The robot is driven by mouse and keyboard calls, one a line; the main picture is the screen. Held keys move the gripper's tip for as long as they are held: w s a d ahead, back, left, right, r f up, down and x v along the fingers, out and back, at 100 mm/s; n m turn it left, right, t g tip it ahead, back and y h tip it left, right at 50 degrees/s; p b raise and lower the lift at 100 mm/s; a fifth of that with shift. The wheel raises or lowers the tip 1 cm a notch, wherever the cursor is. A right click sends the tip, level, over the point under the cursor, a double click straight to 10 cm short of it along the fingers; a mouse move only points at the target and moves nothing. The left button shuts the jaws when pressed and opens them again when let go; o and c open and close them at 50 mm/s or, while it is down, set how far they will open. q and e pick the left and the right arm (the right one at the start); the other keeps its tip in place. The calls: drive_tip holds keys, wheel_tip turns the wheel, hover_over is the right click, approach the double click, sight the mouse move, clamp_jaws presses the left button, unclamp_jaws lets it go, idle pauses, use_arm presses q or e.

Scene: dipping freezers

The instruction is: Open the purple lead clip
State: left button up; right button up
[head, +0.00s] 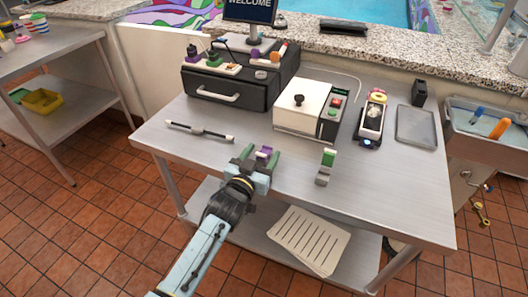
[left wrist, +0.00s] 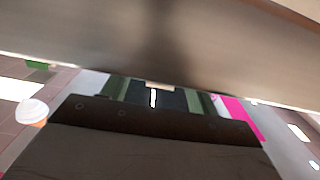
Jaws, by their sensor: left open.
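In the left wrist view, the green fingers show past the dark gripper body, and the clip cannot be made out there. A similar green clip-like piece (head: 328,160) with a grey-white base stands to the right on the table. My right gripper is not in view.
The steel table (head: 220,155) holds a black drawer unit (head: 230,92), a white box with a black knob (head: 302,108), a small device (head: 371,118), a grey tray (head: 416,127) and a black-and-white rod (head: 200,132). The table's front right is clear.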

use_arm(q)
drive_tip(key=shift+x, duration=1)
